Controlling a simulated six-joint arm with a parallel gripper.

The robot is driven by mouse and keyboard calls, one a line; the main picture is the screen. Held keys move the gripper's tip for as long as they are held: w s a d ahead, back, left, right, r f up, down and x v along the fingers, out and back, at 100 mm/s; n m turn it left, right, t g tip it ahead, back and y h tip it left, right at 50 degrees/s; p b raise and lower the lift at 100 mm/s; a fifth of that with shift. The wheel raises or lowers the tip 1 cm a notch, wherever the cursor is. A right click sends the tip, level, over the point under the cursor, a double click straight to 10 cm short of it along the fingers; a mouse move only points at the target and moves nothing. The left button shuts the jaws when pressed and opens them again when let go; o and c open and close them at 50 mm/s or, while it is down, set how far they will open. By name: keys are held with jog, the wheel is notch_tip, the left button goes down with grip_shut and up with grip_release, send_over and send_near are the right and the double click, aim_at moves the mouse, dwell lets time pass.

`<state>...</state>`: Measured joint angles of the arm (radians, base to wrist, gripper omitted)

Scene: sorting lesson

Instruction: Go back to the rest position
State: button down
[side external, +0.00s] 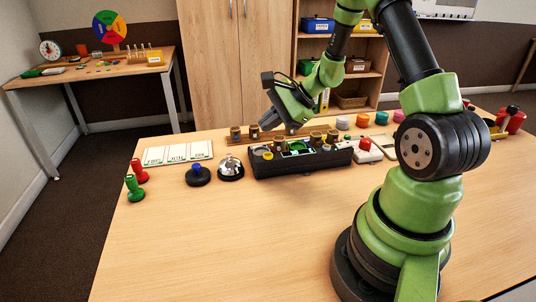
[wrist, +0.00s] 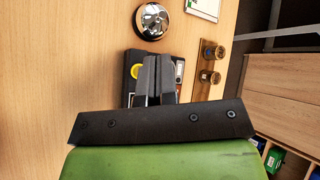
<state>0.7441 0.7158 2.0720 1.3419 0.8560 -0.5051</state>
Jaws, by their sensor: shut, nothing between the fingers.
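My gripper (side external: 291,127) hangs over the back of the black sorting tray (side external: 300,163), pointing down, at the far side of the table. In the wrist view its two dark fingers (wrist: 156,62) lie side by side, shut, with nothing between them. The tray is below the fingers and partly hidden by them; a yellow disc (wrist: 137,71) shows on it to their left. Whether the fingertips touch anything in the tray cannot be told.
A silver bell (side external: 231,167) and a blue-knobbed black piece (side external: 198,176) stand left of the tray. Brass cylinders (side external: 253,131) stand behind it. Red (side external: 138,171) and green (side external: 134,187) pieces are at the left edge. The front table is clear.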

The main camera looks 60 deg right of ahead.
jog(key=s+a+r+n+g, duration=0.1)
jog(key=s+a+r+n, duration=0.3)
jog(key=a+r+n, duration=0.3)
jog(key=s+a+r+n+g, duration=0.2)
jog(key=s+a+r+n, duration=0.3)
jog(key=a+r, duration=0.3)
jog(key=s+a+r+n+t+h, duration=0.1)
jog(key=s+r+n+t+h, duration=0.1)
jog(key=s+n, duration=0.3)
jog(key=shift+s+a+r+n, duration=0.15)
jog(key=shift+s+r+n, duration=0.25)
jog(key=shift+s, duration=1.1)
